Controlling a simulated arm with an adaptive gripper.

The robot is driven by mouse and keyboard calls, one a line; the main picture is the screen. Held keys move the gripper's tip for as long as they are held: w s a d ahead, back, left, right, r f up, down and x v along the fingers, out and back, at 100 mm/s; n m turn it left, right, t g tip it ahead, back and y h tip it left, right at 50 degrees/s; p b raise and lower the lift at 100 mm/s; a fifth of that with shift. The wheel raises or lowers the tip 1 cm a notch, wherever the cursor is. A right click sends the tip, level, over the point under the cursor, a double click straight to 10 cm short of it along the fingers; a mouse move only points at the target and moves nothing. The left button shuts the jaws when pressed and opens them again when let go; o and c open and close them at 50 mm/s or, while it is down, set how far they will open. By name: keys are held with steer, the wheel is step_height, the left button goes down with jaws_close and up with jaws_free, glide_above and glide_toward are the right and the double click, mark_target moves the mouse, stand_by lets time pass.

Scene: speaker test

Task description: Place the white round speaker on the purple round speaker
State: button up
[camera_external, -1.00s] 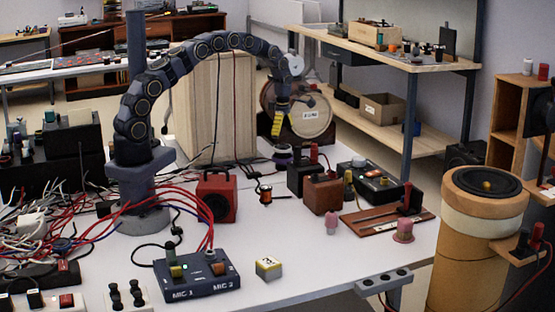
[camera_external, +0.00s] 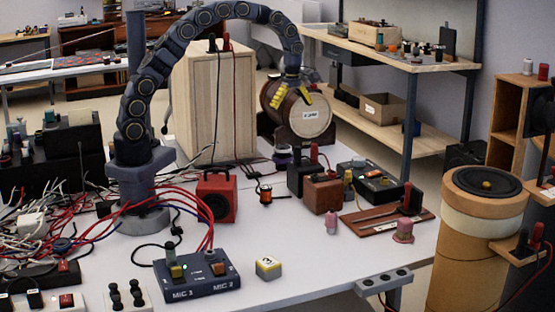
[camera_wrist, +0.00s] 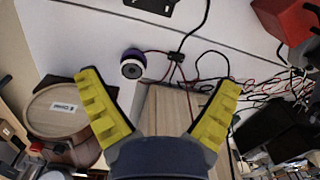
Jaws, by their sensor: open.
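The purple round speaker (camera_external: 283,161) stands on the white table, at the foot of the tall wooden cabinet. A pale round piece (camera_external: 283,150), which looks like the white round speaker, sits on top of it. In the wrist view the white speaker (camera_wrist: 131,70), a white ring with a dark centre, overlaps the purple one (camera_wrist: 133,53). From these views I cannot tell how well they are centred. My gripper (camera_external: 292,98) is open and empty, above and apart from the speakers. Its yellow fingers spread wide in the wrist view (camera_wrist: 160,80).
The wooden cabinet (camera_external: 213,105) stands left of my gripper, with cables on top. A wooden barrel (camera_external: 298,110) on a dark stand is close behind it. A red speaker box (camera_external: 216,197), dark boxes and loose cables (camera_wrist: 205,75) surround the speakers.

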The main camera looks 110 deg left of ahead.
steer(key=d+r+m, duration=0.4)
steer(key=d+m, duration=0.2)
steer(key=d, duration=0.5)
steer(key=d+r+m, duration=0.4)
steer(key=d+m, duration=0.3)
steer(key=d, duration=0.5)
steer(key=s+d+m+g, duration=0.1)
steer(key=s+d+m, duration=1.4)
steer(key=s+m, duration=0.1)
steer(key=shift+s+d+f+g, duration=0.2)
steer(key=shift+s+g, duration=0.1)
steer(key=shift+s, duration=0.25)
